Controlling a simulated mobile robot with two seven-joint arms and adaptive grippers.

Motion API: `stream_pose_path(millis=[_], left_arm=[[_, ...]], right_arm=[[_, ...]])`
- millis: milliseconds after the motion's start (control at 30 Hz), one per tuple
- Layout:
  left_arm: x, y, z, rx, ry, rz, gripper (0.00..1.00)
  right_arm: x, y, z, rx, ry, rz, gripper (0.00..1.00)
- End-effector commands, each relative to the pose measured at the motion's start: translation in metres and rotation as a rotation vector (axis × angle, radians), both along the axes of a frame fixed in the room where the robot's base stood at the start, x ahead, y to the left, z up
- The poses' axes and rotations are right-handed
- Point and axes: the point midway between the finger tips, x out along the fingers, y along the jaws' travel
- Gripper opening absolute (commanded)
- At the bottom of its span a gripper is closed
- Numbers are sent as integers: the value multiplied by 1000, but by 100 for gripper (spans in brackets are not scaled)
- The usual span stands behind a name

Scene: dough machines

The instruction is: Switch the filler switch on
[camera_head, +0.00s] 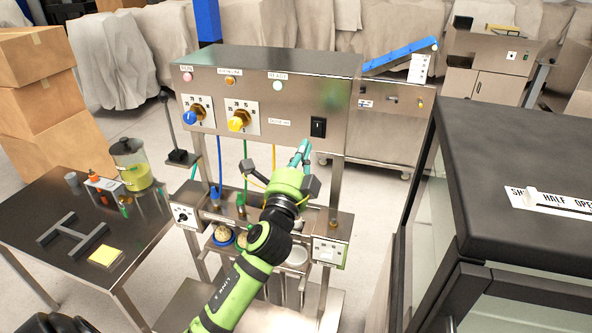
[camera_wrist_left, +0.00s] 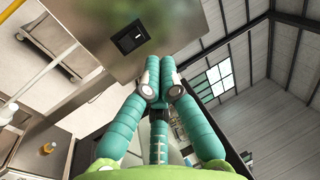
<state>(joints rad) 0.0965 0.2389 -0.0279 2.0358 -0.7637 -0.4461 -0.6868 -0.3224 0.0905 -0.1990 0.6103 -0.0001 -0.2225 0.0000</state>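The filler machine's steel panel (camera_head: 260,90) stands ahead of me. A black rocker switch (camera_head: 318,127) is at the lower right of its face; which way it is tipped is too small to tell. It also shows in the left wrist view (camera_wrist_left: 130,38) on a black plate. My left gripper (camera_head: 304,147) is just below and left of the switch in the head view. Its teal fingertips are together and hold nothing, as the left wrist view (camera_wrist_left: 160,66) shows. In that view the switch is above and left of the fingertips, apart from them. My right gripper is not in view.
Two dials, blue (camera_head: 195,117) and yellow (camera_head: 239,120), sit left on the panel. A dark cabinet (camera_head: 520,150) stands close on the right. A table (camera_head: 60,200) with a blender jug (camera_head: 133,165) is at left. Cardboard boxes (camera_head: 40,90) stand behind it.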

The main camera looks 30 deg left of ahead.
Motion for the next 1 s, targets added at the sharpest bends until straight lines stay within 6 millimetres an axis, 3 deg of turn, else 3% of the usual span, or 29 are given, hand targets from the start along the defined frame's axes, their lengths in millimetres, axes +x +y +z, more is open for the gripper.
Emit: stream_pose_path(millis=[100,367,700,1000], left_arm=[[-22,-5,-4,3,2,1,0],[-45,-12,-2,2,2,0,0],[-47,-12,-2,1,2,1,0],[-47,-12,-2,1,2,1,0]], right_arm=[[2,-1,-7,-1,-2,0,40],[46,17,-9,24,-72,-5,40],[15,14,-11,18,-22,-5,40],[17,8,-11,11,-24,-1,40]])
